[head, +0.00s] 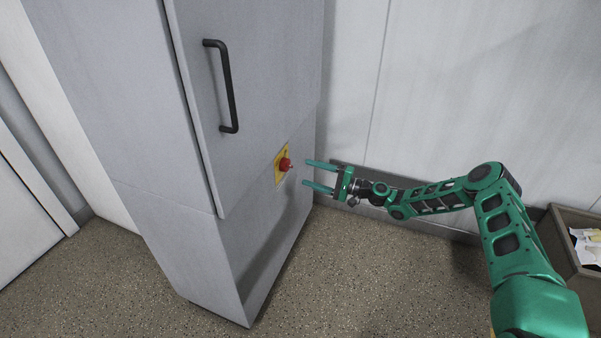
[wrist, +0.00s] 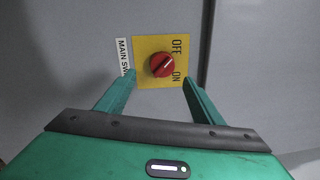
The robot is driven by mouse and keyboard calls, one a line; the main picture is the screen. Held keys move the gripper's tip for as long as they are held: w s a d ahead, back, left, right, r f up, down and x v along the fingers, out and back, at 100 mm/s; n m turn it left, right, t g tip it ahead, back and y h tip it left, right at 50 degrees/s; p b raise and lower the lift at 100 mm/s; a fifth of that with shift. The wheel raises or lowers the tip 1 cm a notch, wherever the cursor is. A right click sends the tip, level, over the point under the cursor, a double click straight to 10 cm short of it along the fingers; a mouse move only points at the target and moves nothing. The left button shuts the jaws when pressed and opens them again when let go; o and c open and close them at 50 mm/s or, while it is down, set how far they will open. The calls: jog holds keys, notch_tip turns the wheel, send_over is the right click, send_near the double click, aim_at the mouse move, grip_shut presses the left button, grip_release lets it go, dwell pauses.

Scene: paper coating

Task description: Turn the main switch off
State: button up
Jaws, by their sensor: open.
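The main switch is a red round knob (head: 285,164) on a yellow plate (head: 278,170) on the side of a grey cabinet. In the wrist view the red knob (wrist: 163,64) sits on the yellow plate (wrist: 147,77), marked OFF at the upper right and ON at the lower right. A white label reading "MAIN SW" (wrist: 123,57) is beside it, partly hidden by a finger. The knob's light line is slanted toward the upper right. My gripper (head: 312,174) is open and empty, with its fingers pointing at the knob, a short gap away. It also shows in the wrist view (wrist: 160,92).
The tall grey cabinet (head: 130,90) has a black door handle (head: 228,85) above and left of the switch. A pale wall (head: 450,90) stands behind my arm. A brown bin (head: 565,245) with papers is at the right. The speckled floor (head: 350,275) is clear.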

jog(key=shift+v, duration=1.3)
